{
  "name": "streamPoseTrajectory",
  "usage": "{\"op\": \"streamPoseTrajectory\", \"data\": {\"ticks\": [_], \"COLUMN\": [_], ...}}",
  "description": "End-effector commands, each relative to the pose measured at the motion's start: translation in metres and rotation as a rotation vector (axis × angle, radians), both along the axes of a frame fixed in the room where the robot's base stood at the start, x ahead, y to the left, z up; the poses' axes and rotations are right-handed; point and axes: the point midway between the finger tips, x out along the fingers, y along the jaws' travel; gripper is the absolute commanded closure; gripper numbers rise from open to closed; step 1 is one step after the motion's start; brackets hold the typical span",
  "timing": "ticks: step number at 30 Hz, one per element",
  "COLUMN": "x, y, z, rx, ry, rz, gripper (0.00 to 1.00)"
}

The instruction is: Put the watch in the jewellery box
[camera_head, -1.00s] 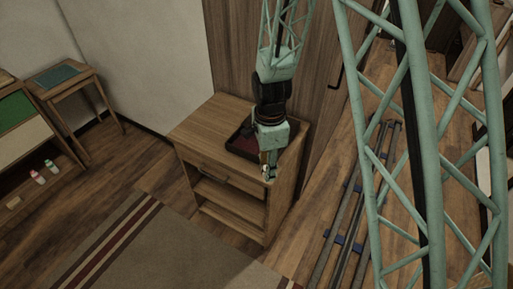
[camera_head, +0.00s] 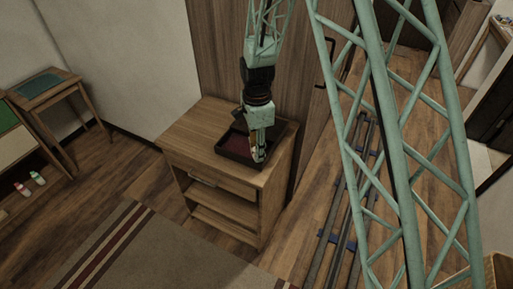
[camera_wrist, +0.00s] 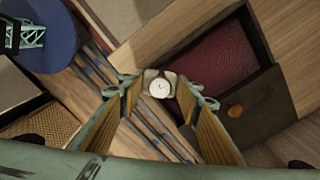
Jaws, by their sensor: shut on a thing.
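A watch with a round white dial (camera_wrist: 161,88) is between the two fingertips of my gripper (camera_wrist: 160,92) in the wrist view. My gripper (camera_head: 258,155) is shut on it, and in the head view it hangs at the front right edge of the jewellery box. The jewellery box (camera_head: 229,156) is an open dark tray with a dark red lining, on top of a wooden cabinet. In the wrist view the box (camera_wrist: 262,108) lies beyond and right of the watch, its lining partly hidden by a finger. The watch's strap is mostly hidden.
The wooden cabinet (camera_head: 190,131) has a bare top left of the box, with a drawer and open shelves below. A wood panel stands close behind. Floor rails (camera_head: 345,215) run to the right. A striped rug (camera_head: 130,250) and a small side table (camera_head: 45,85) are at left.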

Motion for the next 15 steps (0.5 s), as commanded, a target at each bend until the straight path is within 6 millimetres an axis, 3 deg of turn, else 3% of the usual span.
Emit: {"op": "streamPoseTrajectory", "data": {"ticks": [7, 15], "x": [0.036, 0.047], "y": [0.000, 0.000], "z": [-0.004, -0.004], "rx": [0.000, 0.000], "ry": [-0.001, 0.000], "rz": [-0.002, -0.001], "gripper": [0.80, 0.80]}}
